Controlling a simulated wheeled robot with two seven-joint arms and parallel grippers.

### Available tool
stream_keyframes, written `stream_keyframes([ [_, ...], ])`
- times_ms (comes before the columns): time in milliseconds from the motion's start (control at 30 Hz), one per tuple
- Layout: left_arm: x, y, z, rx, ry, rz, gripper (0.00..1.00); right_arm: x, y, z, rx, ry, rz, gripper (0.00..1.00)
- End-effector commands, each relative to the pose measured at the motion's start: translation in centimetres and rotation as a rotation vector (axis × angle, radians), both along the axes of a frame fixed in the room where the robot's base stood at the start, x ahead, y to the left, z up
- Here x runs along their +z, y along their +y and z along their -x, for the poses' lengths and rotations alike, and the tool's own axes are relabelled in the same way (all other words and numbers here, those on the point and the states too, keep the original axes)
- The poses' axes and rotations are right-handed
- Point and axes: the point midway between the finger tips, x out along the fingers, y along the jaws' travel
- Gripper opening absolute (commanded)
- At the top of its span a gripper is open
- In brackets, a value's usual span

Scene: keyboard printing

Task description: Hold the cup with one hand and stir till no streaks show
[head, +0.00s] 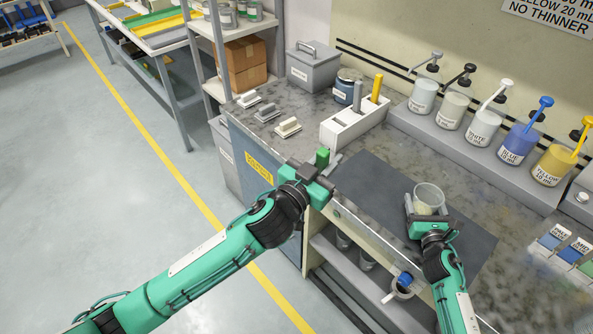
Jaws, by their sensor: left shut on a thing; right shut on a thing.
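A clear cup (429,192) with pale, cream-coloured contents is upright over the dark mat at the right. Whether the contents show streaks is too small to tell. My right gripper (424,214) is shut on the cup from its near side. My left gripper (327,174) is shut on a green-handled tool (322,157) near the bench's front edge, left of the cup and apart from it. Only the tool's green top shows clearly; its lower part is hidden by the gripper.
A white holder (345,129) with grey and yellow sticks stands behind my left gripper. Several pump bottles (483,126) line the raised shelf at the back. The dark mat (375,190) is bare between the grippers. A cup with a blue item (402,285) hangs below the bench edge.

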Motion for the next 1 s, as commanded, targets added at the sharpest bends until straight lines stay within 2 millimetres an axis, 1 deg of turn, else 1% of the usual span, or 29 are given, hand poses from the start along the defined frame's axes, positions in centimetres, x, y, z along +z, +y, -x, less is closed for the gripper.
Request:
stream_keyframes([
  [33,0.7,-1.2,-0.2,-0.031,-0.013,-0.004,0.0,0.0,0.0,0.0,0.0,0.0,0.0,0.29],
  [233,2.4,-5.7,-0.4,-0.157,-0.03,-0.007,0.0,0.0,0.0,0.0,0.0,0.0,0.0,0.29],
  [367,3.5,-8.9,-0.2,-0.251,-0.046,-0.01,0.0,0.0,0.0,0.0,0.0,0.0,0.0,0.29],
  [467,4.4,-11.7,0.1,-0.335,-0.059,-0.009,0.0,0.0,0.0,0.0,0.0,0.0,0.0,0.29],
  [567,5.4,-15.3,0.6,-0.443,-0.078,-0.008,0.0,0.0,0.0,0.0,0.0,0.0,0.0,0.29],
  [600,5.8,-17.1,0.8,-0.501,-0.086,-0.006,0.0,0.0,0.0,0.0,0.0,0.0,0.0,0.29],
  [700,6.0,-20.7,1.5,-0.62,-0.103,0.003,0.0,0.0,0.0,0.0,0.0,0.0,0.0,0.29],
  [800,6.1,-23.3,1.8,-0.713,-0.12,0.014,0.0,0.0,0.0,0.0,0.0,0.0,0.0,0.29],
  [900,6.0,-25.2,1.8,-0.787,-0.139,0.022,0.0,0.0,0.0,0.0,0.0,0.001,0.0,0.29],
  [1000,5.8,-26.4,1.6,-0.837,-0.154,0.028,0.0,0.0,0.0,0.0,0.0,0.001,0.0,0.29],
])
